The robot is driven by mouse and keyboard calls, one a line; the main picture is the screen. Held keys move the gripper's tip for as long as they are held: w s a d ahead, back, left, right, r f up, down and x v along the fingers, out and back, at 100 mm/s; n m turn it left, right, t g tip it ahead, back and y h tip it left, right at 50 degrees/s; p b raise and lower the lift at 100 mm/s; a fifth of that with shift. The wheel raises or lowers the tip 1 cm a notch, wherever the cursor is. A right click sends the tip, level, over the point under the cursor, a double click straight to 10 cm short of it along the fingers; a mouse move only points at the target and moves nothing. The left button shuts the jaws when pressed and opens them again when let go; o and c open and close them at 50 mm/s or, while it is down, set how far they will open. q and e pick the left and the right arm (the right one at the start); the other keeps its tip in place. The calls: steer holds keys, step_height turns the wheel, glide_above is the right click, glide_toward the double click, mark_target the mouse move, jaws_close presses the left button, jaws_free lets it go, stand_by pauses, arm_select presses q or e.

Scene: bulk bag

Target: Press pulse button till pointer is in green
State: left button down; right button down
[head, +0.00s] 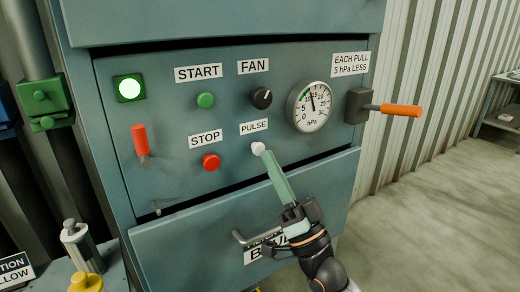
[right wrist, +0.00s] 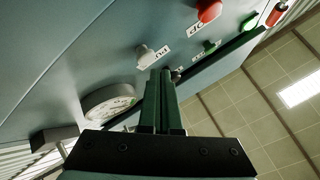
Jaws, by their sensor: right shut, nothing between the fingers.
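The white pulse button (head: 258,148) sits under the PULSE label (head: 254,127) on the grey-green panel. My right gripper (head: 267,158) is shut and empty, its green fingertips right at the button; I cannot tell whether they touch. In the right wrist view the button (right wrist: 150,56) shows just beyond the fingertips (right wrist: 161,74). The round hPa gauge (head: 309,106) has a green band at its upper left. Its pointer stands nearly upright, near the band's right end; whether it is inside is too small to tell. My left gripper is not in view.
Around the button are a red stop button (head: 211,162), green start button (head: 205,100) and black fan knob (head: 261,98). An orange-handled lever (head: 400,110) juts out at right, a red handle (head: 140,139) at left. A drawer handle (head: 258,238) lies below.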

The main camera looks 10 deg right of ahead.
steer(key=shift+w, duration=0.15)
steer(key=shift+w+a, duration=0.15)
steer(key=shift+w, duration=0.1)
steer(key=shift+w+a, duration=0.2)
steer(key=shift+w, duration=0.35)
stand_by(0.9)
steer(key=shift+s, duration=0.15)
steer(key=shift+s+d, duration=0.35)
steer(key=shift+s, duration=0.45)
steer(key=s, duration=0.1)
steer(key=s+d+p, duration=0.1)
steer(key=s, duration=0.2)
steer(key=shift+s+d+p, duration=0.3)
steer(key=shift+s+d, duration=0.05)
